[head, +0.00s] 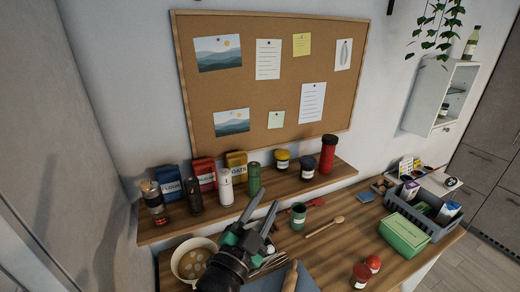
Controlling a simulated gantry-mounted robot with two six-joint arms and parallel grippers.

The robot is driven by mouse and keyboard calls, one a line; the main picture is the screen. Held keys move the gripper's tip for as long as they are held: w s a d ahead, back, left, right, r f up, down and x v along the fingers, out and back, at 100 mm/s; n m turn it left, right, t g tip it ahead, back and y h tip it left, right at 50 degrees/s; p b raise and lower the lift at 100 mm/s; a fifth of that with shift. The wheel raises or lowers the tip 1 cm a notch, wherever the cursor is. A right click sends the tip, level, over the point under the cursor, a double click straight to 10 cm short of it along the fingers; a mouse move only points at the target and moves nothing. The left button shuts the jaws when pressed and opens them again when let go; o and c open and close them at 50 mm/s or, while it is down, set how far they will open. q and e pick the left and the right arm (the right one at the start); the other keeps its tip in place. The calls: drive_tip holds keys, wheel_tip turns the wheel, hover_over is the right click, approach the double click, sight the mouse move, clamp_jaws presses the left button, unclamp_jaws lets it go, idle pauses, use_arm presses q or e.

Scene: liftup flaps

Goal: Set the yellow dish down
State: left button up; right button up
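A pale cream-yellow round dish (176,262) with several round light shapes in it is at the lower left of the head view, on the wooden counter. It is the only dish I see that comes close to yellow. My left gripper (266,199) is to the right of it, with its fingers pointing up the picture and spread apart. I see nothing between the fingers. The gripper body covers part of the counter and comes close to the dish's right side; I cannot tell whether they touch. My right gripper is out of view.
A wooden shelf (225,208) with jars, bottles and boxes runs behind. A green can (298,216), a wooden spoon (325,226), red-lidded jars (361,275), a green box (403,236) and a grey crate (432,230) stand on the counter. Bare wood shows around (350,245).

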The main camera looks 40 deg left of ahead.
use_arm(q)
drive_tip(key=s+d+r+n+t+h, duration=0.1)
drive_tip(key=s+d+r+t+h, duration=0.1)
drive_tip(key=r, duration=0.7)
drive_tip(key=s+d+r+n+t+h, duration=0.1)
drive_tip(key=s+d+r+t+h, duration=0.2)
drive_tip(key=r, duration=0.7)
drive_tip(key=s+d+r+n+t+h, duration=0.1)
drive_tip(key=s+d+r+t+h, duration=0.1)
drive_tip(key=s+r, duration=0.4)
wheel_tip(320, 180, up, 3)
drive_tip(key=shift+s+d+r+n+t, duration=0.15)
drive_tip(key=shift+s+d+n+t, duration=0.15)
drive_tip(key=shift+d+t, duration=0.6)
